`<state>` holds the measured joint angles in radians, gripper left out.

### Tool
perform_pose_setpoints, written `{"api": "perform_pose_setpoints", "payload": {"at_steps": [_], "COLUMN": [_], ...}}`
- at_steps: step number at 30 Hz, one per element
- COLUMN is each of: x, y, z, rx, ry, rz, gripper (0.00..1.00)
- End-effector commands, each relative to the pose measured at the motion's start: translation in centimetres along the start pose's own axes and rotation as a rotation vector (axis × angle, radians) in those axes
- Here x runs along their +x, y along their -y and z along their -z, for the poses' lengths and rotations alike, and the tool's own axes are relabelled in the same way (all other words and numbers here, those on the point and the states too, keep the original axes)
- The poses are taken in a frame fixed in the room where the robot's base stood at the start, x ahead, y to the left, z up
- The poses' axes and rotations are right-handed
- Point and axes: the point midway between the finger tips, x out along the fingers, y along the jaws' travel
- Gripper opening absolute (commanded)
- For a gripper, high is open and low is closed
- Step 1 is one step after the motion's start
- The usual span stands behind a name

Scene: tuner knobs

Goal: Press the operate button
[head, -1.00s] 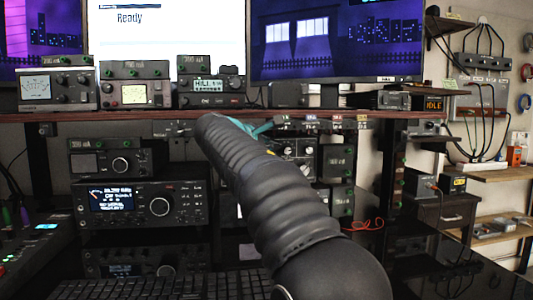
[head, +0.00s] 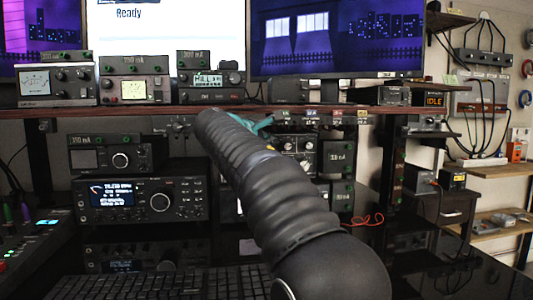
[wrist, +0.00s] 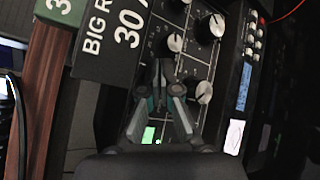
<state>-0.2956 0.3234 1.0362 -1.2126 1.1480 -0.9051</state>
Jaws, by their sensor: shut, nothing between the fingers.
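A black tuner panel with white-marked knobs (wrist: 204,92) lies under my gripper in the wrist view, turned on its side. My gripper (wrist: 161,82) is shut and empty, with its fingertips over this panel below a round knob (wrist: 175,42). Whether the tips touch the panel I cannot tell. A small lit green patch (wrist: 148,135) shows between the fingers. I cannot read which control is the operate button. In the head view my arm covers part of the tuner (head: 294,142), and only a teal bit of my gripper (head: 258,124) shows.
A wooden shelf edge (wrist: 47,85) and a black label plate (wrist: 112,40) lie left of my gripper in the wrist view. A radio (head: 140,199) stands left of my arm, with a keyboard (head: 175,284) in front. Red wire (head: 365,221) lies to the right.

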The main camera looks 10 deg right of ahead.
Motion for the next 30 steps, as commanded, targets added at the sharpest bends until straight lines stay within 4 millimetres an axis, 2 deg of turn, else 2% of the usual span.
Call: {"api": "perform_pose_setpoints", "payload": {"at_steps": [30], "x": [0.67], "y": [-0.45], "z": [0.42], "rx": [0.0], "ry": [0.0], "rz": [0.0], "gripper": [0.0]}}
